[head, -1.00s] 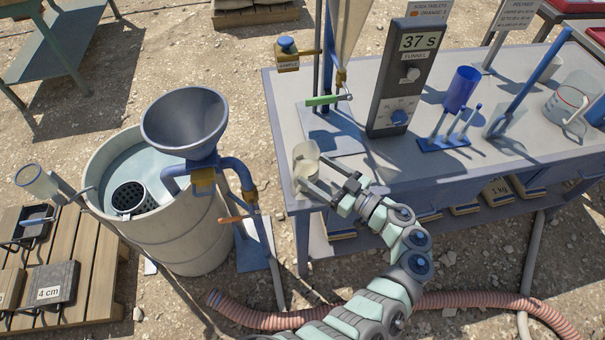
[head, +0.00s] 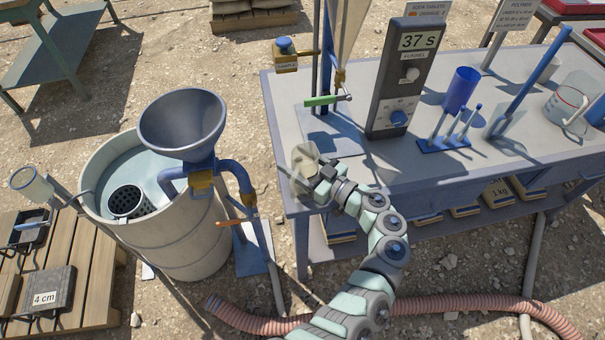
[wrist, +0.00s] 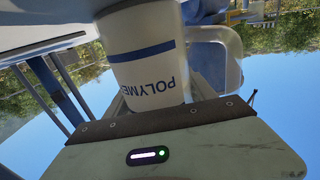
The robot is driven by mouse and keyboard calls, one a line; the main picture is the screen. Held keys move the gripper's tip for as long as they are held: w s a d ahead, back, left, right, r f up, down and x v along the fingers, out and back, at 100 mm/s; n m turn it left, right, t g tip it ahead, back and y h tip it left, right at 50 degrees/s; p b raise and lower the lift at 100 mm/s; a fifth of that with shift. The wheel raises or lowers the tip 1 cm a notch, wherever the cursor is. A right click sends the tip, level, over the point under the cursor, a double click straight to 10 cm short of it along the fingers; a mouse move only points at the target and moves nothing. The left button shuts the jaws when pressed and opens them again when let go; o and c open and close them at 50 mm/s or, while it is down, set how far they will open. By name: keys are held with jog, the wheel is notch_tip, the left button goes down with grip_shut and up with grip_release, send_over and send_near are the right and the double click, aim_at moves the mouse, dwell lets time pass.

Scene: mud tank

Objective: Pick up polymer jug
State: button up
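The polymer jug (head: 304,157) is a pale, cloudy vessel on the front left corner of the blue-grey bench. In the wrist view the jug (wrist: 144,50) shows upside down, with a blue band, a label starting "POLYME" and a clear handle on the right. My gripper (head: 309,181) is at the jug, with its fingers reaching along either side of it. In the wrist view the fingers look spread, with a gap beside the jug on the left. The far side of the jug and the fingertips are hidden.
A grey funnel (head: 183,120) and a pale barrel (head: 180,240) stand left of the bench. A blue cup (head: 462,89) stands further right.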

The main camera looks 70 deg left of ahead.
jog(key=c, duration=1.1)
jog(key=shift+r, duration=0.25)
